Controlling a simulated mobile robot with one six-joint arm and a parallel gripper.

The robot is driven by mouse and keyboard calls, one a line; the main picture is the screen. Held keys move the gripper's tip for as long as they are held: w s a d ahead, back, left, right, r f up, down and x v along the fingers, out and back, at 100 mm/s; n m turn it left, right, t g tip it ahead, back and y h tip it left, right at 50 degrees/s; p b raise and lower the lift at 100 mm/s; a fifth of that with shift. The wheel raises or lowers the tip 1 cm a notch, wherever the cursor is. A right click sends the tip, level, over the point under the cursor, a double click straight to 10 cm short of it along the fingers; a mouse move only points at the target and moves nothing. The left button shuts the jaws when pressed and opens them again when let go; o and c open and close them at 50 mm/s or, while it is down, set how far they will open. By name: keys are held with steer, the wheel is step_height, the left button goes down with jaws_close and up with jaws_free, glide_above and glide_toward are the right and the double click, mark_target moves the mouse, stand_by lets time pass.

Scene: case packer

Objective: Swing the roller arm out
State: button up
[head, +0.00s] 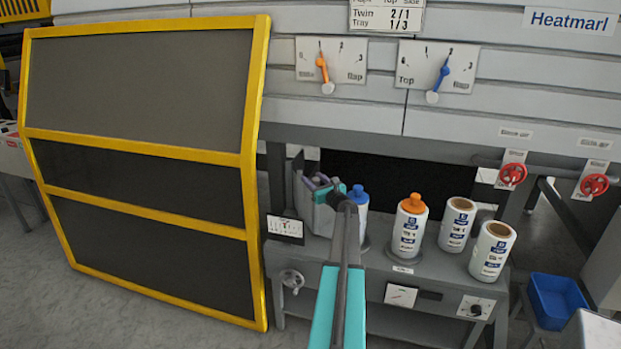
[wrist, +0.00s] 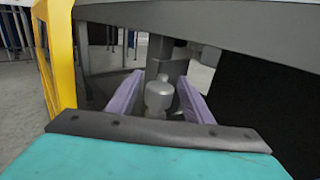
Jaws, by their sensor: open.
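My gripper (head: 318,183) reaches into the dark opening of the machine, left of the bottles in the head view. Its two purple fingers are spread in the wrist view (wrist: 160,84). A pale grey knob (wrist: 159,94) with a rounded top sits between them, in front of a darker grey upright post (wrist: 160,58). I see no clear contact between fingers and knob. The knob may be part of the roller arm, but I cannot tell. In the head view my own arm and gripper hide most of this spot, and I cannot make out the roller arm there.
A yellow-framed guard door (head: 258,170) stands open at the left, and its edge shows close by in the wrist view (wrist: 58,50). An orange-capped bottle (head: 409,228), a blue-capped bottle (head: 362,203) and two brown-topped rolls (head: 457,224) stand on the grey shelf to the right.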

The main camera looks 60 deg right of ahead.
steer(key=shift+x, duration=0.85)
jaws_close()
steer(key=shift+w+a, duration=0.15)
